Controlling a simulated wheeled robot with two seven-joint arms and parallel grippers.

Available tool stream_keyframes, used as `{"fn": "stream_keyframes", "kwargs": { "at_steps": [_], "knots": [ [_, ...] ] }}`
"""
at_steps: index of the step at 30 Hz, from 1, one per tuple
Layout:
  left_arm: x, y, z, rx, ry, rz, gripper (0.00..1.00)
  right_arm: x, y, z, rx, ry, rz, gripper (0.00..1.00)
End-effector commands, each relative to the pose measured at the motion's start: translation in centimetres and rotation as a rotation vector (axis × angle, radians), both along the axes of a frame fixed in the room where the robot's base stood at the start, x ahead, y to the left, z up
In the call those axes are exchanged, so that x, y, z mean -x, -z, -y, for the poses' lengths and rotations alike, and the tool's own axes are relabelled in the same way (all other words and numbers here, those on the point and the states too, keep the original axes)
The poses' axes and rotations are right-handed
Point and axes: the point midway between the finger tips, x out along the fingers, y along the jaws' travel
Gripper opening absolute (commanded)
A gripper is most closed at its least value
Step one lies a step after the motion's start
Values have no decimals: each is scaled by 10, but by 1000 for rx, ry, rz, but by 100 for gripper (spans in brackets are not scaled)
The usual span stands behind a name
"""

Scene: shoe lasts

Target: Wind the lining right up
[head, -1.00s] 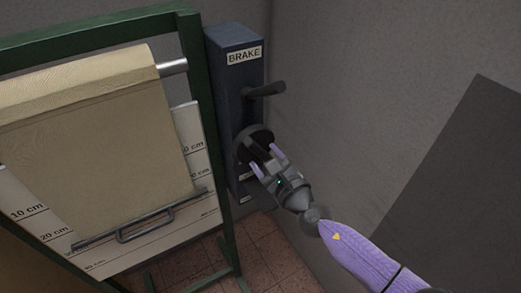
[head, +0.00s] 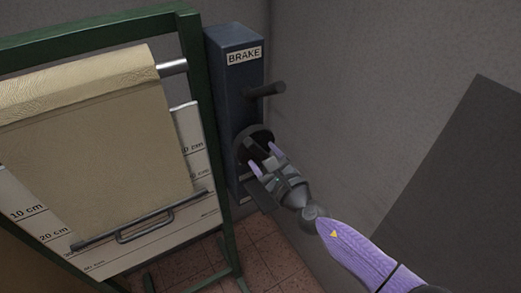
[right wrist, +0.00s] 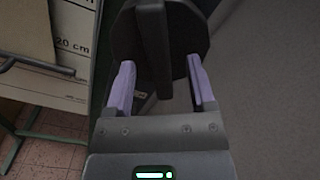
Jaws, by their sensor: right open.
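The beige lining (head: 115,135) hangs from a roller (head: 172,68) in a green frame, with a dark bar and loop handle (head: 145,225) along its lower edge. That edge lies across the lower part of the white centimetre scale (head: 185,122), below the 20 cm mark. My right gripper (head: 267,159) is open at the knob. In the right wrist view, the knob's raised bar (right wrist: 154,45) stands between and beyond the purple fingertips (right wrist: 161,70), with gaps both sides.
The green frame post (head: 205,130) stands close to the left of the box. A grey wall (head: 370,80) is behind and to the right, with a dark panel (head: 470,180) at far right. Below is a reddish tiled floor (head: 265,250).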

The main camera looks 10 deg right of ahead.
Motion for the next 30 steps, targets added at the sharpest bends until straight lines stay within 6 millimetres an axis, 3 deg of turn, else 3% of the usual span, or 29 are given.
{"fn": "stream_keyframes", "kwargs": {
  "at_steps": [30],
  "knots": [
    [0, 4, 0, 0, 0, 0, 0, -14, 0, -5, 0, -1, -1, 71]
  ]
}}
